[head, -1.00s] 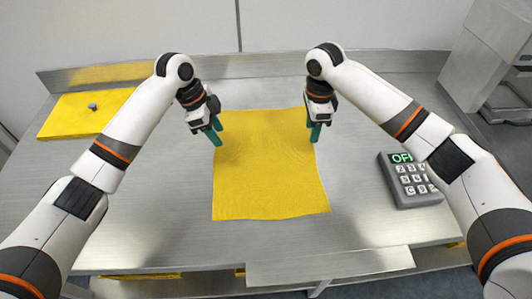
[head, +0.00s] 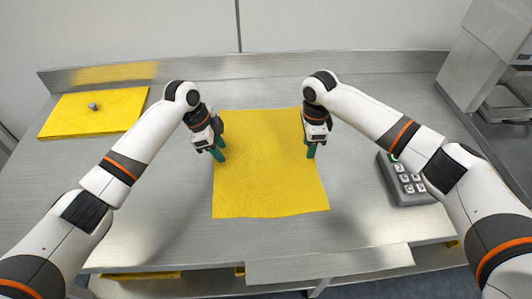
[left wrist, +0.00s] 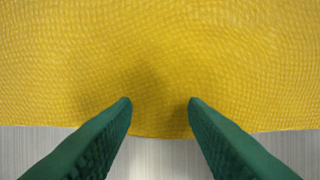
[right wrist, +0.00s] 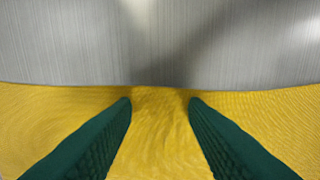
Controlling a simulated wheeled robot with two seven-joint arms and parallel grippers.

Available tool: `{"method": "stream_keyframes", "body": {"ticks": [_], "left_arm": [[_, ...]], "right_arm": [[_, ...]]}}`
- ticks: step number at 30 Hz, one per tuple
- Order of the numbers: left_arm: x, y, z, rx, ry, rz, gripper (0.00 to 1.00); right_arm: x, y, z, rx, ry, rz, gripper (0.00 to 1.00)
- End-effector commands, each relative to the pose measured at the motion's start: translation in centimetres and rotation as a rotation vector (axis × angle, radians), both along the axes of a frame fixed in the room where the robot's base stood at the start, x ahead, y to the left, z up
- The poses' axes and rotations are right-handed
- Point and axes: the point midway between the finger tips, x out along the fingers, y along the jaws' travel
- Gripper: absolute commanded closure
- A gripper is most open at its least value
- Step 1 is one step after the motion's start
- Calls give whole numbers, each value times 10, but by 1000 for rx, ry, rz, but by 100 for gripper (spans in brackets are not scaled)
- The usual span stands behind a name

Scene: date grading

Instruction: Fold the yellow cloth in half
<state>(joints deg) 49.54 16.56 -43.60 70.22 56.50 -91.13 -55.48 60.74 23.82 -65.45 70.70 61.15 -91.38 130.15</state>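The yellow cloth (head: 268,180) lies flat and spread out in the middle of the steel table. My left gripper (head: 220,157) is at the cloth's left edge; in the left wrist view its green fingers (left wrist: 160,103) are apart, with the cloth's edge (left wrist: 160,60) between and beyond them. My right gripper (head: 311,154) is at the cloth's right edge; in the right wrist view its fingers (right wrist: 160,103) are apart, with the cloth's edge (right wrist: 160,125) between them. Both grippers are empty. I cannot tell whether the fingertips touch the cloth.
A yellow board or folded cloth (head: 75,122) with a small grey object (head: 93,106) on it lies at the back left. A grey keypad device (head: 408,185) stands on the right. The steel table (head: 150,220) is clear around the cloth.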

Motion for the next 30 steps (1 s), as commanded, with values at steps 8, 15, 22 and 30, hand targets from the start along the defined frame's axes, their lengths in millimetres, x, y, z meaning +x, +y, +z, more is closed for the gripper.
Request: {"method": "stream_keyframes", "body": {"ticks": [8,15,22,30], "left_arm": [[-1,0,-1,2,3,0,84],[-1,0,-1,2,3,0,100],[-1,1,-2,3,3,0,100],[-1,1,5,3,3,0,100]], "right_arm": [[0,0,-1,-1,2,0,84],[0,0,-1,-1,2,0,100],[0,0,-1,-1,2,0,100],[0,0,5,-1,2,0,100]]}}
